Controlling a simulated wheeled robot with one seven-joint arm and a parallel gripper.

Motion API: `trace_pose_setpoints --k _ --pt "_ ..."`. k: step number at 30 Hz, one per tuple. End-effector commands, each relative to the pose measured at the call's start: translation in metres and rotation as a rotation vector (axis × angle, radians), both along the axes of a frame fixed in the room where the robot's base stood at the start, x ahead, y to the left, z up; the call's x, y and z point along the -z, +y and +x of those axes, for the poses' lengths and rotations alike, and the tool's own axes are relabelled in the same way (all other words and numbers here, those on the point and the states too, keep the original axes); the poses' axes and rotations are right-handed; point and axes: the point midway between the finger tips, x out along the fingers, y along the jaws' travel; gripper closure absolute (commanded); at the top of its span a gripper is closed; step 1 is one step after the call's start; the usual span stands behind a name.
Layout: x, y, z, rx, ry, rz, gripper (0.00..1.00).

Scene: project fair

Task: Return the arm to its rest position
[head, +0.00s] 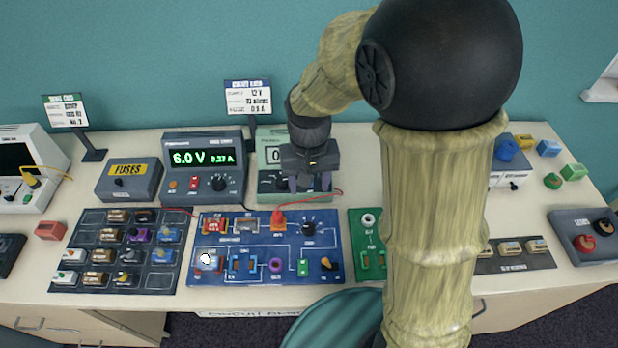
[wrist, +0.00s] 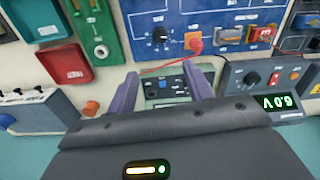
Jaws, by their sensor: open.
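My gripper (head: 309,183) hangs at the end of my bent arm, in front of the pale green meter box (head: 271,158) at the back of the table. In the wrist view its two purple fingers (wrist: 163,85) are spread apart, with nothing held between them. The green box's dark panel shows beyond and between the fingers. In the head view my arm crosses the right of the middle and hides part of the table. I cannot tell how far the fingertips are from the box.
A power supply (head: 204,165) reading 6.0 V stands left of my gripper. A blue circuit board (head: 265,262) lies in front, with a red lead beside it. A teal chair back (head: 335,318) is at the front.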

Motion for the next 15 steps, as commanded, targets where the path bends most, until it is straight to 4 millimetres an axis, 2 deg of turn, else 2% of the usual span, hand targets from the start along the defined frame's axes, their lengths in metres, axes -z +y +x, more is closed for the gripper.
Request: trace_pose_setpoints --k 9,11,15 --pt "0.000 -0.004 -0.001 0.004 -0.005 0.002 0.48" --pt "0.000 -0.011 -0.003 0.010 -0.013 0.006 0.48" --pt "0.000 -0.042 -0.013 0.034 -0.061 0.020 0.48"
